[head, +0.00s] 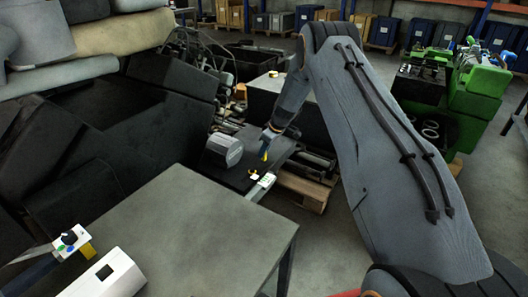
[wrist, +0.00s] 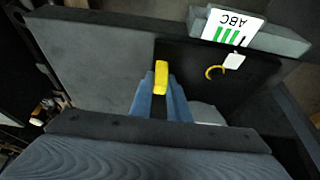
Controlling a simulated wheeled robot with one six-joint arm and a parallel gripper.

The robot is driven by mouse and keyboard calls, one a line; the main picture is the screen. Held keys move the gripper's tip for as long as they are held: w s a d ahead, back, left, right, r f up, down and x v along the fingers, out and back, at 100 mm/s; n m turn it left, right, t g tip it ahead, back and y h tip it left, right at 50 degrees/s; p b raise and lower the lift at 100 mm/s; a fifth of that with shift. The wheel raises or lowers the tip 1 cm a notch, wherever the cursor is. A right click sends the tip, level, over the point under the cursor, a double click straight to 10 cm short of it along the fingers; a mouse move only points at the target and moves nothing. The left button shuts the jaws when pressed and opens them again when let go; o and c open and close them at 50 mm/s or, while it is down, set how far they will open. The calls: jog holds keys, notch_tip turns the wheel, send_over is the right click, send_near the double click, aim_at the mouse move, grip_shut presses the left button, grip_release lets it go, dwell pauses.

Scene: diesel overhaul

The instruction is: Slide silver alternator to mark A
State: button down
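The silver alternator (head: 224,151), a grey rounded body, stands on a dark bench top (head: 226,175) in the head view. In the wrist view a pale rounded piece (wrist: 207,113) right of my fingers may be its edge; the rest is hidden. My gripper (head: 265,152) is just right of the alternator, low over the bench, with a small gap in the picture. In the wrist view its blue fingers converge on one yellow tip (wrist: 161,78) and look shut, with nothing seen held. A white card with ABC and green bars (wrist: 233,27) is at the bench edge; I cannot make out mark A itself.
A yellow hook-shaped piece with a white tag (wrist: 215,72) lies on the dark top near the card. A grey table (head: 190,235) stands in front. Wooden pallets (head: 305,187) and a green machine (head: 478,90) are to the right.

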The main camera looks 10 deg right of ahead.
jog(key=shift+w+d+b, duration=0.1)
jog(key=shift+w+b, duration=0.05)
jog(key=shift+b, duration=0.15)
jog(key=shift+w+d+b, duration=0.4)
jog(key=shift+b, duration=0.5)
jog(key=c, duration=1.7)
grip_release()
jog(key=shift+b+v, duration=0.65)
jog(key=shift+v, duration=3.25)
